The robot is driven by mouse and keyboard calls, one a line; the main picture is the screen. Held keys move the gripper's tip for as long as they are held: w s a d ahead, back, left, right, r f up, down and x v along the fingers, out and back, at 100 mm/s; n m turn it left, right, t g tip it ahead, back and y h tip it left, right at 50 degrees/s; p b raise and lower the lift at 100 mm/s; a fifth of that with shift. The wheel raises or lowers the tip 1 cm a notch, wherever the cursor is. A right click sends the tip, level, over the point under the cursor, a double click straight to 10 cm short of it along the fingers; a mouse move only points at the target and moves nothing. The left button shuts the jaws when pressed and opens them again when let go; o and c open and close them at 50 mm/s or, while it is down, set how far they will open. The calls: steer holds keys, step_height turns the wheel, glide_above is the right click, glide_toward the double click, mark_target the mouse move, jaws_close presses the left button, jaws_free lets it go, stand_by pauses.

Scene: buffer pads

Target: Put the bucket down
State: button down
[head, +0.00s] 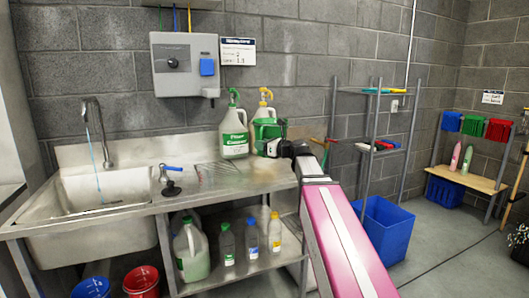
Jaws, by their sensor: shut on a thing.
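My gripper (268,148) is at the end of my pink and white arm, above the right part of the steel counter (228,182). It is shut on a green thing (266,128) that looks like a small bucket, partly hidden by the gripper. I cannot tell whether its base touches the counter. A yellow-topped pump bottle (264,99) stands just behind it. A blue bucket (91,287) and a red bucket (141,280) stand on the floor below the sink.
A large white and green pump bottle (233,133) stands close left of the gripper. The sink (100,190) is at left. Several bottles stand on the lower shelf (235,266). A blue bin (385,230) and a rack (380,92) are at right. The counter's front middle looks mostly clear.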

steer(key=w+d+f, duration=0.1)
steer(key=w+d, duration=0.1)
steer(key=w+d+f, duration=0.2)
steer(key=d, duration=0.1)
steer(key=w+d+f, duration=0.1)
steer(key=d+f, duration=0.1)
steer(key=shift+w+d+f, duration=0.25)
steer(key=shift+w, duration=0.15)
steer(key=shift+f, duration=2.05)
steer(key=c, duration=1.1)
jaws_free()
steer(key=shift+f, duration=0.15)
steer(key=v, duration=1.2)
steer(key=shift+s, duration=0.1)
